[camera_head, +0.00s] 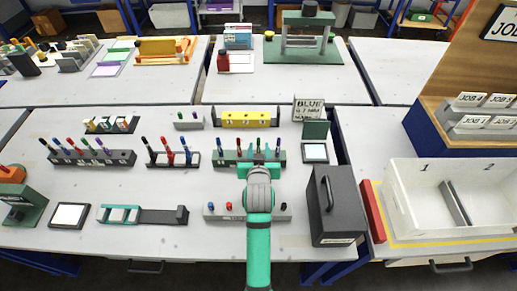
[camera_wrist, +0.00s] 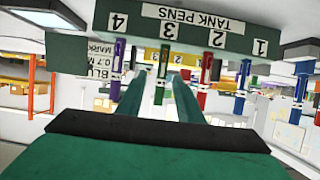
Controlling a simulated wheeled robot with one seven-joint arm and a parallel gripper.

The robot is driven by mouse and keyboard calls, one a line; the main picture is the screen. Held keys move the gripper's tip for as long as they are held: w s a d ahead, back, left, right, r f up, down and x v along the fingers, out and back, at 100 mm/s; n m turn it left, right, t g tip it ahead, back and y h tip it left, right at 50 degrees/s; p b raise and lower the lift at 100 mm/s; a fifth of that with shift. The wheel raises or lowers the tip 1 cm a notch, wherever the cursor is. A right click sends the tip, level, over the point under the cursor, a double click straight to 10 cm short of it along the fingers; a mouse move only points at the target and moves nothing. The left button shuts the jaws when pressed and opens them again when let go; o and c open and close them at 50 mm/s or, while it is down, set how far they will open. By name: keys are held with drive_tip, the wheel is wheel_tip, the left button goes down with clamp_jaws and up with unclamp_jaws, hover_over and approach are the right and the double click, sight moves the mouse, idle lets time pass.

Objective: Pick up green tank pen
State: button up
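The tank pen rack (camera_wrist: 190,28) appears upside down in the wrist view, with slots marked 1 to 4. The green tank pen (camera_wrist: 162,62) stands in the rack by number 3. My gripper (camera_wrist: 160,82) is open, one finger on each side of the green pen, with gaps visible. A purple pen (camera_wrist: 118,55) is beside it near number 4. A red pen (camera_wrist: 206,72) is on the other side near number 2, with a blue pen (camera_wrist: 242,78) beyond. In the head view, my gripper (camera_head: 259,172) is at the front of the rack (camera_head: 222,157) and partly hides it.
A rack of red and blue pens (camera_head: 172,158) stands left of the tank rack. A small screen device (camera_head: 315,151) is close on its right. A dark box with a handle (camera_head: 335,205) stands at the front right, and a low rack (camera_head: 222,214) lies under my arm.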

drive_tip(key=x, duration=0.5)
drive_tip(key=shift+w+a+r, duration=0.1)
drive_tip(key=shift+w+r, duration=0.05)
drive_tip(key=shift+w, duration=0.45)
clamp_jaws()
